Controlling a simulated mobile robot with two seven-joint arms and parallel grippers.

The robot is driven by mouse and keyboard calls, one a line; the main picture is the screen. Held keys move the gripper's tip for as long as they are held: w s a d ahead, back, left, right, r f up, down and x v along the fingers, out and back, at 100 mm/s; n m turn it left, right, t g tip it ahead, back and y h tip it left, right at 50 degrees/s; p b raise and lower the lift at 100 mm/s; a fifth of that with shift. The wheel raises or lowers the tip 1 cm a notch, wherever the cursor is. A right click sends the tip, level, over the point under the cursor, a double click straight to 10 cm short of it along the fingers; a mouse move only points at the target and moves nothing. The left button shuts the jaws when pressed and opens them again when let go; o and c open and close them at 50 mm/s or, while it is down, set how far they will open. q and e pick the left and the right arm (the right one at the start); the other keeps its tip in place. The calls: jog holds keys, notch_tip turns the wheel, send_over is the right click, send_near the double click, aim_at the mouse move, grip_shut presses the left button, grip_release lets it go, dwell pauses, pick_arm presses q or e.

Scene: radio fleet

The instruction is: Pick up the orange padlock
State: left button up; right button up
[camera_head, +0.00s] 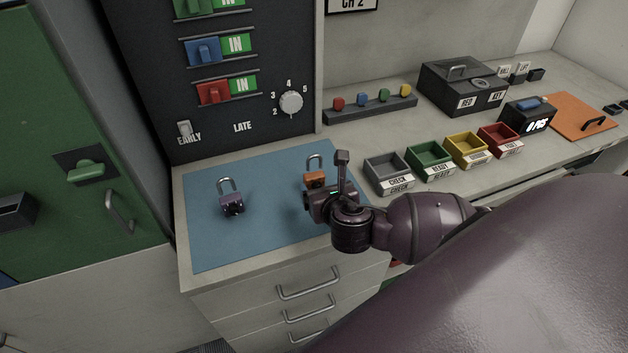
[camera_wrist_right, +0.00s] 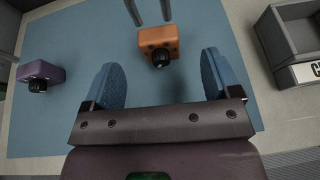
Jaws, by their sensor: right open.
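The orange padlock (camera_head: 315,177) stands on the blue mat (camera_head: 255,237) with its metal shackle upward. My right gripper (camera_head: 312,197) is beside it on the near side, and part of the padlock's lower body is hidden behind the gripper. In the right wrist view the orange padlock (camera_wrist_right: 158,40), with a black dial on its face, lies ahead of and between the two blue fingertips (camera_wrist_right: 160,70). The fingers are apart and nothing is between them. My left gripper is not in view.
A purple padlock (camera_head: 232,204) stands to the left on the mat, also in the right wrist view (camera_wrist_right: 50,72). A grey bin (camera_head: 388,172) is close right of the gripper, followed by green, yellow and red bins. A dark panel (camera_head: 215,70) rises behind the mat.

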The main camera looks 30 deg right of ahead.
aim_at(316, 180)
jog(key=shift+x, duration=2.8)
jog(key=shift+a+f, duration=0.1)
jog(key=shift+a, duration=0.05)
jog(key=shift+c, duration=0.2)
jog(key=c, duration=1.2)
